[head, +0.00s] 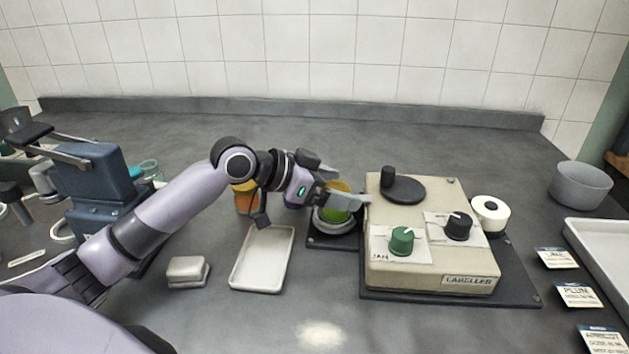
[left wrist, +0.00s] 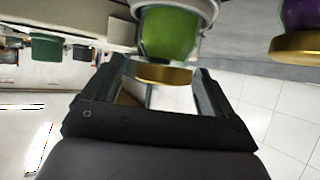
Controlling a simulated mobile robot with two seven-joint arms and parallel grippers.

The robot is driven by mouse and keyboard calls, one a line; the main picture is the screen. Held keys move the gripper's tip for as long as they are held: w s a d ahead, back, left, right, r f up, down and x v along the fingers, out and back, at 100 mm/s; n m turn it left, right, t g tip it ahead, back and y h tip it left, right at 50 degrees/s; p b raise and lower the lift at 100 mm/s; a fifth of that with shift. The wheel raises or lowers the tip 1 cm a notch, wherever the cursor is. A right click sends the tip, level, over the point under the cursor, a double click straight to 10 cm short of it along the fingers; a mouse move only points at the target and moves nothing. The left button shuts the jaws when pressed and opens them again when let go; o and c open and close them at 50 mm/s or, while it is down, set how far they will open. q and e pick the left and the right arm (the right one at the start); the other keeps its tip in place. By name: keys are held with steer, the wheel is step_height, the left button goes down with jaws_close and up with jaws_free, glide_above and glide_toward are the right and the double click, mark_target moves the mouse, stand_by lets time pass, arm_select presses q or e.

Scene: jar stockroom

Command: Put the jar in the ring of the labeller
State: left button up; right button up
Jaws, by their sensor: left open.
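A green jar (head: 335,213) with a gold lid stands inside the pale ring (head: 322,224) on the dark plate left of the labeller (head: 440,272). In the left wrist view the green jar (left wrist: 168,35) is upside down in the picture, with the ring (left wrist: 207,8) around it. My left gripper (head: 349,188) is open at the jar's lid, one finger on each side, with gaps between fingers and lid in the wrist view. It hides part of the jar in the head view. My right gripper is not in view.
An orange jar (head: 248,202) and a purple jar, mostly hidden by my gripper, stand left of the ring. A white tray (head: 235,287) and a pale block (head: 187,271) lie in front. A grey bowl (head: 580,185) and label cards (head: 575,295) are at right.

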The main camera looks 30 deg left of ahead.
arm_select(q)
steer(key=b+v, duration=0.1)
steer(key=v, duration=1)
steer(key=shift+s+a+r, duration=0.15)
steer(key=shift+s+a, duration=0.05)
steer(key=shift+s, duration=0.15)
